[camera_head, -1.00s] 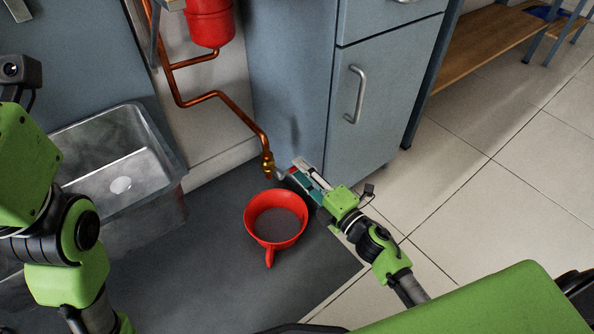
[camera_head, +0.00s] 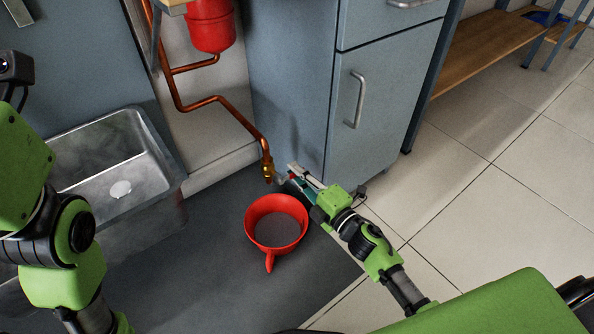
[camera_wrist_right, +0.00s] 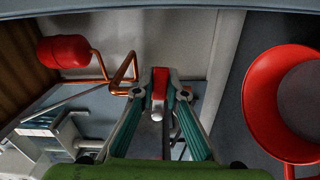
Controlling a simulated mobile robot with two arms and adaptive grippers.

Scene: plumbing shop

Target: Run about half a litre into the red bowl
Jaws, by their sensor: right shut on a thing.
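The red bowl (camera_head: 277,243), with a handle at its near side, sits on the dark grey floor mat below the tap. Its inside looks grey, and I cannot tell if it holds water. The brass tap (camera_head: 268,170) ends the copper pipe, above and beyond the bowl. My right gripper (camera_head: 293,178) is beside the tap. In the right wrist view its fingers are shut on a red tap handle (camera_wrist_right: 160,84), and the bowl (camera_wrist_right: 287,100) shows at the right. I see no clear water stream. My left arm is at the left; its gripper is out of view.
A metal sink (camera_head: 110,160) stands left of the pipe. A red tank (camera_head: 211,25) hangs on the copper pipe (camera_head: 215,98). A grey cabinet (camera_head: 375,110) stands just behind my right gripper. Tiled floor at the right is open.

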